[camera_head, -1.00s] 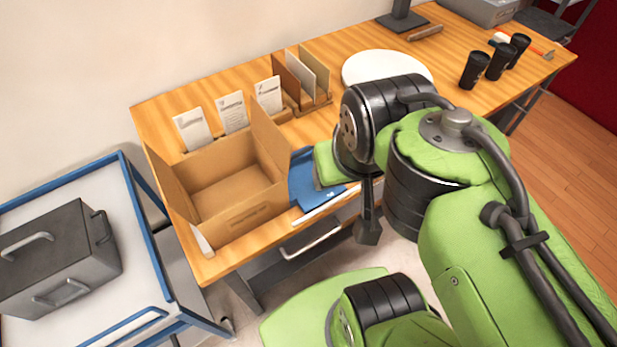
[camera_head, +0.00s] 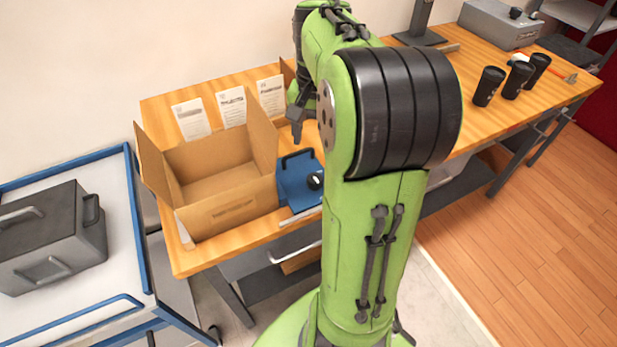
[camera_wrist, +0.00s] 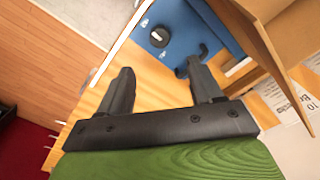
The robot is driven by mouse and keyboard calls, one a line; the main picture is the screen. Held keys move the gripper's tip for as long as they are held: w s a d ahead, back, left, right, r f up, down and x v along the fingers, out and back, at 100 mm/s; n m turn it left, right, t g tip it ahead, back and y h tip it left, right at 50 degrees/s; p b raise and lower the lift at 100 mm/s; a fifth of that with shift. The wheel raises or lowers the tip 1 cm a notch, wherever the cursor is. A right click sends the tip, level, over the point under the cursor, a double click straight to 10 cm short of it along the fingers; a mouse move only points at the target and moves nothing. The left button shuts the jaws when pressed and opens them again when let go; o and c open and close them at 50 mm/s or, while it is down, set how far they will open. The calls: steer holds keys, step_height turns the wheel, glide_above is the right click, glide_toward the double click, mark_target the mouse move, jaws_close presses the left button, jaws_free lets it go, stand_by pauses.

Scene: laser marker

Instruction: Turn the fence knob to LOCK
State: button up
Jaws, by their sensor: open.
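The fence knob (camera_head: 315,181) is a round black knob on a blue fixture (camera_head: 292,184) at the table's front edge, right of the cardboard box. In the wrist view the knob (camera_wrist: 159,38) shows a light line across its face; any LOCK lettering is too small to read. The blue fixture also carries a black handle (camera_head: 297,158). My gripper (camera_head: 297,132) is over the table behind the fixture, partly hidden by my arm. In the wrist view my gripper (camera_wrist: 160,76) is open and empty, its fingers apart from the knob.
The open cardboard box (camera_head: 217,216) stands just left of the fixture, its flaps raised. Several black cups (camera_head: 489,86) and a grey box (camera_head: 500,24) are at the right. A blue-framed cart (camera_head: 118,250) stands left of the table.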

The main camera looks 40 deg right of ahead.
mark_target(315, 178)
step_height(315, 178, down, 13)
steer(key=b, duration=0.4)
steer(key=shift+r, duration=0.2)
steer(key=c, duration=1.1)
steer(key=shift+o, duration=0.2)
steer(key=shift+r, duration=0.1)
